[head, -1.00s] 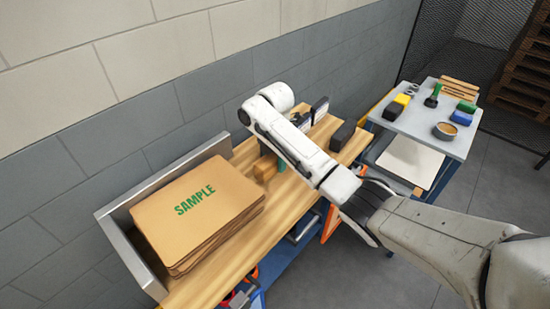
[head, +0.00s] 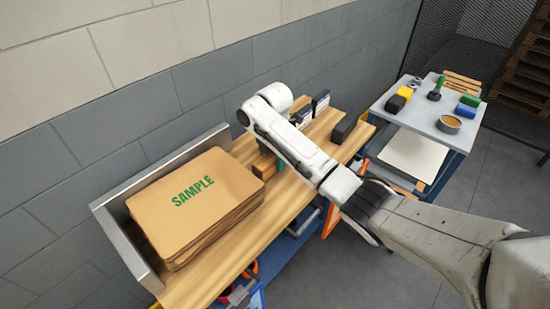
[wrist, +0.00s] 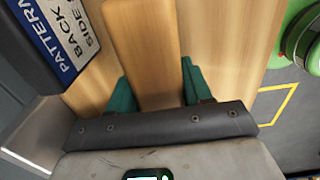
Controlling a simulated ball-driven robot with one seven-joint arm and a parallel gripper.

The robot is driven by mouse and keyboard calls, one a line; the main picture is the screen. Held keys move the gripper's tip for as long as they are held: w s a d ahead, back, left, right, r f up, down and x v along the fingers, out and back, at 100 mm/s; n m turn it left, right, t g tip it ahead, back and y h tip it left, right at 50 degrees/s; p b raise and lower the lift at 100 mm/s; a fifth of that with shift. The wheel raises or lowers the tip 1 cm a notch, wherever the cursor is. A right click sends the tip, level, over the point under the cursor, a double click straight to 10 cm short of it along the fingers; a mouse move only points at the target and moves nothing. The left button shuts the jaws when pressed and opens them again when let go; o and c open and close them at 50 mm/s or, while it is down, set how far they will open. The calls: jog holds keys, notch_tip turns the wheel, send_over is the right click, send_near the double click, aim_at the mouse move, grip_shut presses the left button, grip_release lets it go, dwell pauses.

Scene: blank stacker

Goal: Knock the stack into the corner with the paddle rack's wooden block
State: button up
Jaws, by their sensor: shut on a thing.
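The stack of brown cardboard blanks (head: 200,205), marked SAMPLE, lies on the wooden bench with slightly uneven edges at its front and right. A grey metal corner fence (head: 165,169) runs behind it and along its left end. My gripper (wrist: 158,92) is shut on the wooden block (wrist: 148,45), its teal fingers on either side of it. In the head view, the block (head: 264,167) shows just beyond the stack's right corner, partly hidden by my arm. I cannot tell whether block and stack touch.
A paddle labelled PATTERN (wrist: 58,30) is close on the left in the wrist view. A dark block (head: 343,129) stands on the bench's right part. A grey cart (head: 420,118) with tools and a tin is to the right. The bench's front strip (head: 250,232) is clear.

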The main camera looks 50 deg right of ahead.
aim_at(263, 162)
jog(key=shift+a+p, duration=0.4)
jog(key=shift+a, duration=0.2)
jog(key=shift+a+p, duration=0.4)
jog(key=shift+a, duration=0.65)
jog(key=shift+s+a+p, duration=0.1)
jog(key=shift+a+p, duration=0.25)
jog(key=shift+p, duration=0.1)
jog(key=shift+a, duration=0.3)
jog(key=shift+a+p, duration=0.25)
jog(key=shift+p, duration=0.05)
jog(key=shift+d+f, duration=0.1)
jog(key=shift+d, duration=0.1)
